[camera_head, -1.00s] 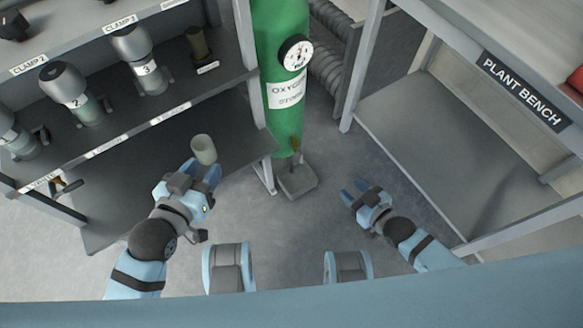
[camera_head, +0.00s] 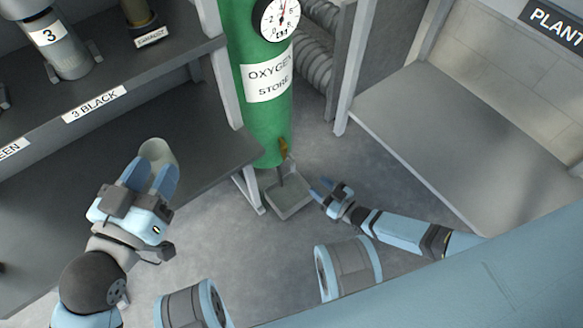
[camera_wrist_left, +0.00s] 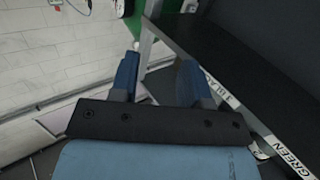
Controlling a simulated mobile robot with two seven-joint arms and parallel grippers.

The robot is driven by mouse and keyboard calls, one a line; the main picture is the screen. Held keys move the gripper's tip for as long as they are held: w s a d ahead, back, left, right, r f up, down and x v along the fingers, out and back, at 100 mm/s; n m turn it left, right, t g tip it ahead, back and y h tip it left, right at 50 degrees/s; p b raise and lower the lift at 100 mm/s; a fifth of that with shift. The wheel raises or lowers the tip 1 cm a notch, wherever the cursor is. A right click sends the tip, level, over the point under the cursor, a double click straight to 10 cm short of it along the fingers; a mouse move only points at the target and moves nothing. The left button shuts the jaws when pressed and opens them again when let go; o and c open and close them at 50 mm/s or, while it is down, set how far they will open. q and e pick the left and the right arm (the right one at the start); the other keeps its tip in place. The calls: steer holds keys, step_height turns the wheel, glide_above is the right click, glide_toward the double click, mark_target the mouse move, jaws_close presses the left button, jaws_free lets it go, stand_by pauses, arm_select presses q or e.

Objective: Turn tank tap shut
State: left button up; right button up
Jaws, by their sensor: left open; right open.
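The green oxygen tank (camera_head: 262,115) stands upright in the middle of the head view. A small brass-coloured tap (camera_head: 283,146) is low on its front right side. My right gripper (camera_head: 319,187) is open and empty, to the lower right of the tap and apart from it in the picture. My left gripper (camera_head: 152,172) is open at the left, in front of a pale cup (camera_head: 157,152) by the lower shelf. The left gripper overlaps the cup in the picture; I cannot tell if they touch. Its two spread blue fingers show in the left wrist view (camera_wrist_left: 158,75).
A grey tray (camera_head: 290,198) sits on the floor below the tap. A dark shelf unit (camera_head: 205,140) with labelled canisters is on the left. The plant bench (camera_head: 430,110) is on the right. A round gauge (camera_head: 275,18) is on the tank. Floor in front is clear.

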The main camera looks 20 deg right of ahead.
mark_target(295, 168)
arm_select(q)
steer(key=shift+w+a+r+m+t+h+b, duration=0.25)
steer(key=shift+w+m+b, duration=0.25)
steer(key=shift+m+b, duration=0.35)
steer(key=shift+w+a+m+t+h+b, duration=0.15)
steer(key=shift+w+a+m+t+b, duration=0.3)
steer(key=shift+b, duration=0.55)
arm_select(e)
steer(key=shift+x, duration=5.7)
arm_select(q)
steer(key=shift+d, duration=0.1)
arm_select(e)
jaws_close()
